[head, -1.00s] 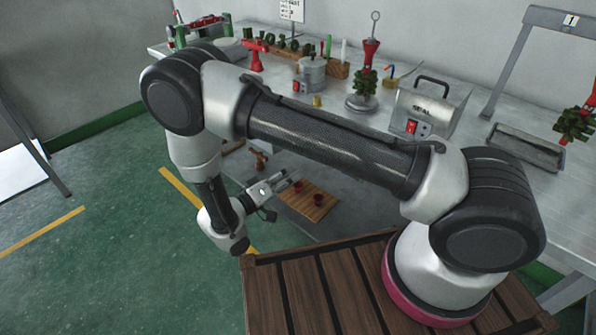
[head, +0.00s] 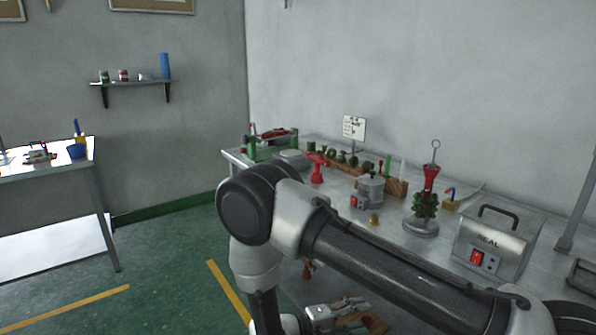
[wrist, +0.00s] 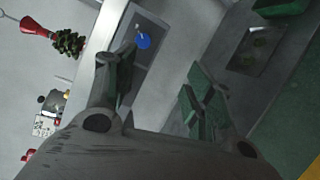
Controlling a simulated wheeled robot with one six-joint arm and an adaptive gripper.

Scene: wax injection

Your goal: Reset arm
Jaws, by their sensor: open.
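My arm is bent in front of the bench. The lower wrist is partly cut off by the head picture's bottom edge.
A red clamp-like tool (head: 317,168) stands farther left. Green floor (head: 170,250) is open at left.

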